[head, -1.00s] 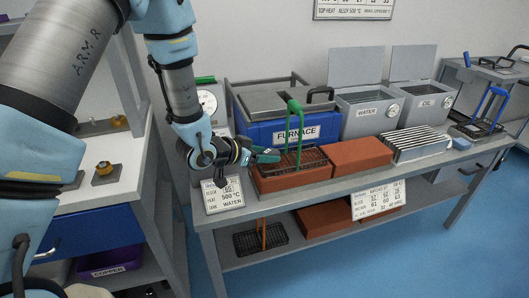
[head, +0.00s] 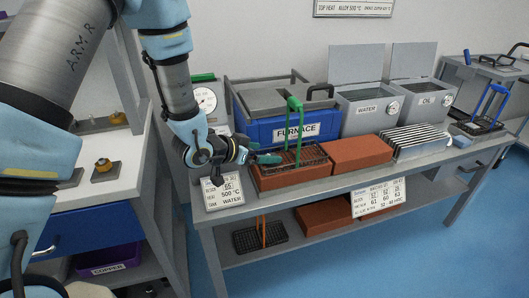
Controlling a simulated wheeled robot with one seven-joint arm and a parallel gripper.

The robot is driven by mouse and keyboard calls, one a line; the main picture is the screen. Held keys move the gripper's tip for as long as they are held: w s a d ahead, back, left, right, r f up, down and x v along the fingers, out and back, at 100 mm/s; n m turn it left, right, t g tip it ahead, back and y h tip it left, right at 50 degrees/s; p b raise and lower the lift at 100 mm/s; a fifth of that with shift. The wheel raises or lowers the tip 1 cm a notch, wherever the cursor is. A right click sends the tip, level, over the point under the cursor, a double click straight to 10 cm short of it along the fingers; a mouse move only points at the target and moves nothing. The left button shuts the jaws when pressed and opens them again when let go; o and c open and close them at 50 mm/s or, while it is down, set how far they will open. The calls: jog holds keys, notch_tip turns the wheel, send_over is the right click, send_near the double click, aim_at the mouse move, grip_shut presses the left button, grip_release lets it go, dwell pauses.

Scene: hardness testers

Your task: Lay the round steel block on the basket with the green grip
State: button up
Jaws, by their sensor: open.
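The basket with the green grip (head: 296,113) is a dark wire tray (head: 307,157) with a tall upright green handle. It rests on the left orange-brown brick (head: 290,181) in front of the furnace. My gripper (head: 268,158) is open at the left side of this basket, with its fingertips close to the tray's left edge. I cannot tell whether they touch it. I cannot make out the round steel block; it may be hidden by my gripper or too small to see on the dark mesh.
The blue furnace (head: 290,130) stands behind the basket. A second brick (head: 362,154) and a ribbed metal rack (head: 420,142) lie to the right. A basket with a blue grip (head: 488,103) is further right. A basket with an orange grip (head: 263,232) is on the lower shelf.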

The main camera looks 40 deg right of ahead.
jog(key=v, duration=1)
jog(key=shift+b, duration=0.35)
jog(key=w+a+r+n+t+y+p, duration=0.2)
jog(key=w+a+r+n+t+y, duration=0.15)
jog(key=w+a, duration=0.5)
jog(key=w+a+r+n+t+y+p, duration=0.2)
jog(key=w+a+n+y, duration=0.25)
jog(key=a, duration=0.65)
jog(key=a+r+n+y, duration=0.1)
jog(key=a, duration=0.2)
jog(key=a+r+n+g+y+p, duration=0.1)
jog(key=a, duration=0.3)
jog(key=s+a+r+n+p, duration=0.1)
jog(key=a, duration=0.3)
jog(key=shift+r+n+g+y, duration=0.1)
jog(key=shift+n+g+y, duration=0.2)
jog(key=shift+y, duration=0.1)
jog(key=s+a+r+n+g+y+p, duration=0.1)
jog(key=s+a+r+n+g+p, duration=0.1)
jog(key=s+a, duration=0.5)
jog(key=shift+s+r+n+g, duration=0.15)
jog(key=shift+r+n+g, duration=0.5)
jog(key=shift+n, duration=0.55)
jog(key=shift+r, duration=0.1)
jog(key=shift+c, duration=0.2)
